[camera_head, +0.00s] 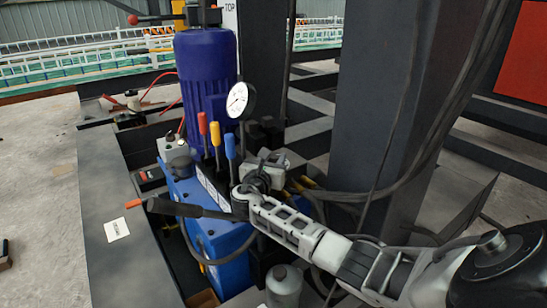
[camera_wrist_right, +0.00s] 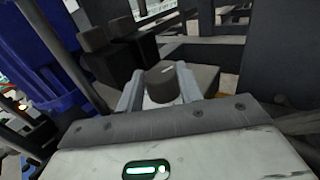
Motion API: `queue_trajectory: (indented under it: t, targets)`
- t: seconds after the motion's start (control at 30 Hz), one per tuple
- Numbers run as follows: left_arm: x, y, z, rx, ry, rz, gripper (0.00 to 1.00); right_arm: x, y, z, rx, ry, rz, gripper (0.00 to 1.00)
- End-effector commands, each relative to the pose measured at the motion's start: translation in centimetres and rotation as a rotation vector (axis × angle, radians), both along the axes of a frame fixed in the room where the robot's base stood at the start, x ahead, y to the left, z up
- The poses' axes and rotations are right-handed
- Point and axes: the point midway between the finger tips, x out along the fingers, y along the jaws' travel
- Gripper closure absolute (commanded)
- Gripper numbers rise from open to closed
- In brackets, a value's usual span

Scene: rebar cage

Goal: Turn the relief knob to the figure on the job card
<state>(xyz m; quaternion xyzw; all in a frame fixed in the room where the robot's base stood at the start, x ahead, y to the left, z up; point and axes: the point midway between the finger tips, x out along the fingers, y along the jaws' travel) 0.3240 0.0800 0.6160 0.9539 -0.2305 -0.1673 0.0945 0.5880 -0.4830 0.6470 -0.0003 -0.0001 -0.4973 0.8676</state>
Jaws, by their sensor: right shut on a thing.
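The relief knob (camera_wrist_right: 163,84) is a dark round knob with a pale mark on its face, in front of a grey valve block (camera_wrist_right: 203,78). My right gripper (camera_wrist_right: 160,90) is shut on it, with one pale finger on each side. In the head view my right gripper (camera_head: 257,182) reaches in from the lower right to the valve block and mostly hides the knob. A small white card (camera_head: 116,229), likely the job card, lies on the grey beam at left; its writing is too small to read. My left gripper is not in view.
A blue motor (camera_head: 206,85) stands on the blue hydraulic unit behind my gripper. Red, yellow and blue levers (camera_head: 230,146) and a white dial gauge (camera_head: 240,99) are close by. A thick dark column (camera_head: 385,110) and hanging cables stand right of the gripper.

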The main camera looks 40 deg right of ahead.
Motion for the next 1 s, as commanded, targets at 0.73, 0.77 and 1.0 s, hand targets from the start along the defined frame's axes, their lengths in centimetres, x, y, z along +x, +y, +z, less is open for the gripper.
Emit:
queue_trajectory:
  t: [0.73,0.77,1.0]
  targets:
    - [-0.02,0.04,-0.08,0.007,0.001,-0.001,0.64,0.01,-0.01,-0.11,0.002,0.001,-0.031,0.42]
    - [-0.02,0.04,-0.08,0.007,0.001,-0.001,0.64,0.01,0.0,-0.1,0.001,0.0,-0.031,0.42]
    - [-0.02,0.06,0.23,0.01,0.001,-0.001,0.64,0.03,-0.02,0.58,0.001,-0.001,-0.03,0.42]
